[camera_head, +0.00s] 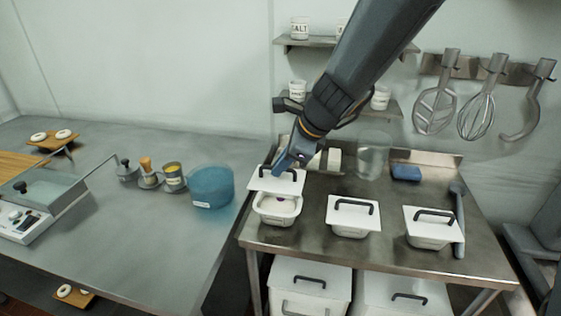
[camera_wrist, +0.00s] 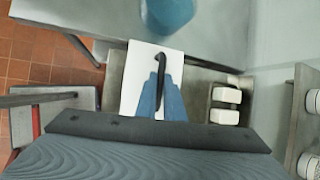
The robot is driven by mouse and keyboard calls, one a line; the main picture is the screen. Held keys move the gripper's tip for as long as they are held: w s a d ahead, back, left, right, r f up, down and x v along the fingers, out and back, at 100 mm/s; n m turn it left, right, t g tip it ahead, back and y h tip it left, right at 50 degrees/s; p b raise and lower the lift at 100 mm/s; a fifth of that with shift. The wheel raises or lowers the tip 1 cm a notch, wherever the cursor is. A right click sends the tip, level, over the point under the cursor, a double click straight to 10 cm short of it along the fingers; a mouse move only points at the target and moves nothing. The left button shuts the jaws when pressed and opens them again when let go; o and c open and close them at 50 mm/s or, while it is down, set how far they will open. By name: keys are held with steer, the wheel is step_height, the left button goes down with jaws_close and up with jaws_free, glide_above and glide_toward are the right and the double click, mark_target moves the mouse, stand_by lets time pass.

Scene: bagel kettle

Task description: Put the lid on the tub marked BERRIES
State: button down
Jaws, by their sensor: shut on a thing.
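My gripper (camera_head: 279,170) is shut on the black handle of a white square lid (camera_head: 290,187). In the wrist view, my blue fingers (camera_wrist: 160,92) meet the handle (camera_wrist: 167,65), and the lid (camera_wrist: 136,72) hides what lies under it. An open white tub (camera_head: 278,218) stands at the left of the steel table, with pale contents and a small dark spot showing. The lid is above and behind its opening, leaving the front part uncovered. The tub's label is too small to read, so I cannot tell whether it says BERRIES.
Two lidded tubs, a middle one (camera_head: 352,223) and a right one (camera_head: 430,238), stand to the right. A clear jar (camera_head: 373,158) and blue sponge (camera_head: 406,173) are behind. A blue bucket (camera_head: 211,190) stands on the left counter (camera_head: 150,240).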

mark_target(281, 180)
steer(key=shift+f+b, duration=2.5)
steer(key=shift+f, duration=0.05)
steer(key=shift+f+b, duration=0.3)
steer(key=shift+f, duration=0.15)
steer(key=shift+f, duration=0.3)
steer(key=shift+f+b, duration=0.4)
steer(key=shift+b, duration=0.25)
steer(key=c, duration=1.8)
jaws_free()
steer(key=shift+d+r, duration=0.1)
steer(key=shift+r, duration=0.05)
